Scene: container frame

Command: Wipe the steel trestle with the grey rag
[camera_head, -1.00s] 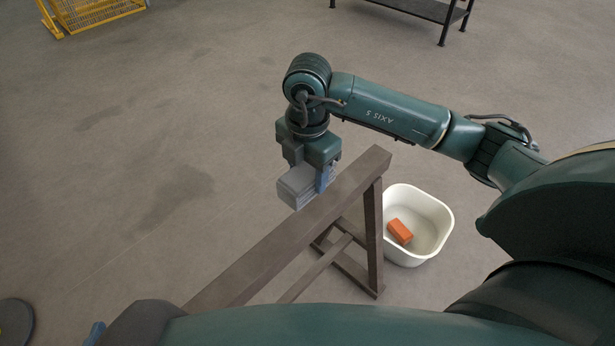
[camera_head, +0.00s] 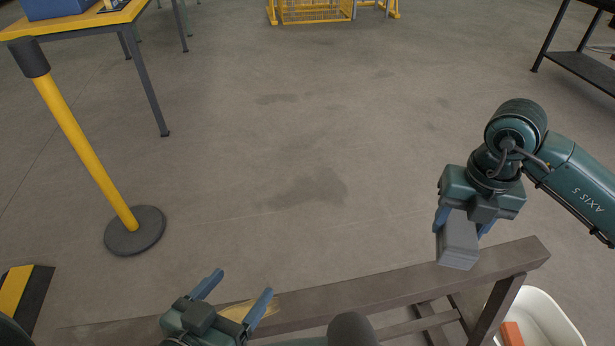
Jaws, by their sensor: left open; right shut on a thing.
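The steel trestle (camera_head: 380,287) runs across the bottom of the view, its top beam rising slightly to the right. A yellowish smear (camera_head: 252,307) shows on the beam at the lower left. My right gripper (camera_head: 462,228) is shut on the grey rag (camera_head: 458,246), a block-like bundle. The rag is at the beam's right part, at or just above its top; I cannot tell whether it touches. My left gripper (camera_head: 236,285) is open and empty, its blue fingers over the left part of the beam by the smear.
A white tub (camera_head: 548,312) with an orange block (camera_head: 512,334) stands on the floor at the lower right. A yellow post (camera_head: 85,150) on a dark base stands at left. A yellow-topped table (camera_head: 75,22) is behind it. The middle floor is clear.

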